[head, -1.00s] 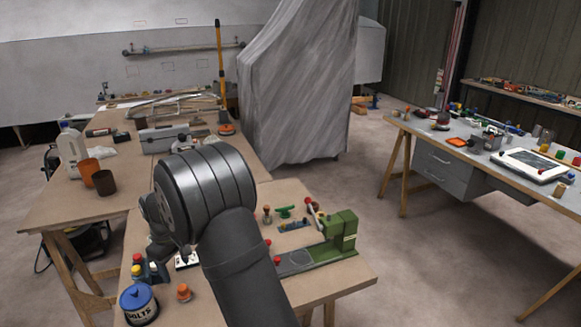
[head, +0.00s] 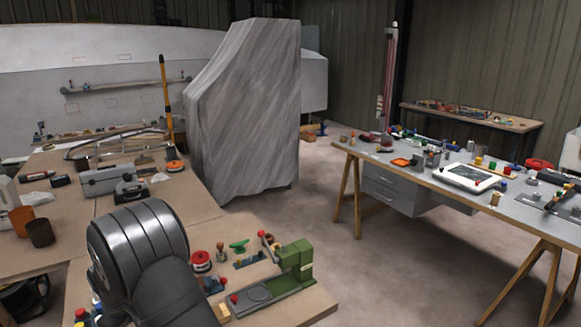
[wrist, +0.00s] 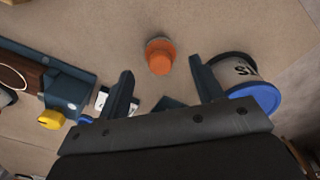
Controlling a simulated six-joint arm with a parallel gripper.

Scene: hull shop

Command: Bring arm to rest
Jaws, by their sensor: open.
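My arm (head: 138,250) fills the lower left of the head view, above the near workbench, and hides my gripper there. In the wrist view my gripper (wrist: 162,70) has its two dark fingers spread apart with nothing held between them. An orange-topped knob (wrist: 160,58) stands on the bench just beyond the fingertips. A can with a blue lid (wrist: 250,85) lies close by the right finger. A dark blue device with a yellow knob (wrist: 50,119) is left of the left finger. I cannot tell whether the fingers touch anything.
The near bench (head: 305,308) holds a green machine (head: 295,262), a red-topped item (head: 201,261) and a grey toolbox (head: 108,180). Brown cups (head: 40,232) stand at far left. A draped cover (head: 245,110) rises behind. Open floor (head: 300,215) separates a second, cluttered table (head: 440,185).

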